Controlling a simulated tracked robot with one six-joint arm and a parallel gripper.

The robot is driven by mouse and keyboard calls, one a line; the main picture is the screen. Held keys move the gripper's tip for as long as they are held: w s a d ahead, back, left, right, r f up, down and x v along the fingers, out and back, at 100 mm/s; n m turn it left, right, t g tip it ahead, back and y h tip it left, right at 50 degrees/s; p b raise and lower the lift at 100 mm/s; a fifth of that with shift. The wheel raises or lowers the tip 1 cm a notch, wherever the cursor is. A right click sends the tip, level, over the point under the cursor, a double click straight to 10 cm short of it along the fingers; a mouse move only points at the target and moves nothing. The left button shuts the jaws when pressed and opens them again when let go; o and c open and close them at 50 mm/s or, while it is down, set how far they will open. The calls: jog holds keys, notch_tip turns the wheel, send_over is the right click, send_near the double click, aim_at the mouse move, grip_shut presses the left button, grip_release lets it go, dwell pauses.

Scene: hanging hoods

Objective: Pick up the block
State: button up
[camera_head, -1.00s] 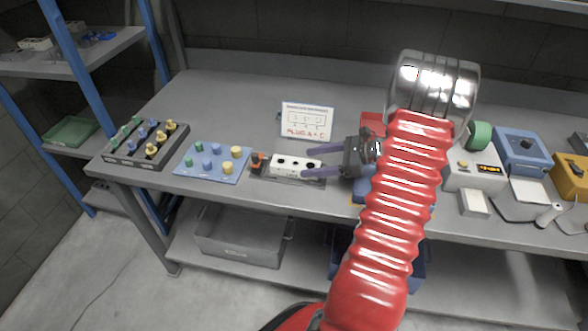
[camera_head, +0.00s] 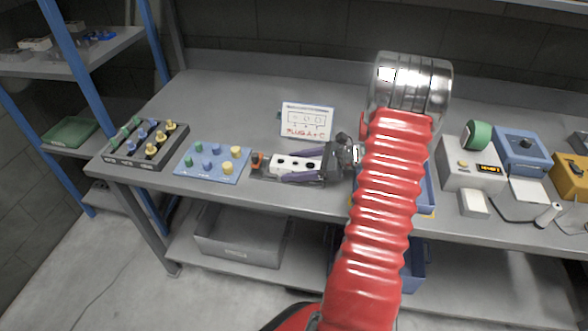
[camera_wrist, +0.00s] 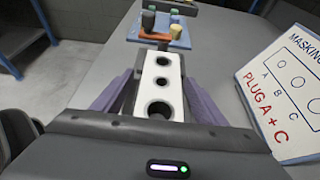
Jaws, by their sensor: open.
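The block (camera_head: 285,162) is a white bar with three dark holes in a row along its top. It lies near the bench's front edge and also shows in the wrist view (camera_wrist: 161,68). My gripper (camera_head: 283,166) is open, with its purple fingers low along the block's two long sides. In the wrist view my gripper (camera_wrist: 160,78) has one finger on each side of the block. A gap shows on the left; contact on the right I cannot tell.
An orange-topped dark piece (camera_head: 257,161) stands at the block's far left end. A blue board with pegs (camera_head: 214,176) and a dark peg rack (camera_head: 120,153) lie further left. A sign (camera_head: 307,120) stands behind. A grey device (camera_head: 470,168) sits right.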

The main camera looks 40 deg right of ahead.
jog(key=shift+c, duration=0.5)
jog(key=c, duration=1.6)
jog(key=shift+o, duration=0.2)
jog(key=shift+r, duration=0.15)
notch_tip(320, 180, up, 10)
dwell(0.3)
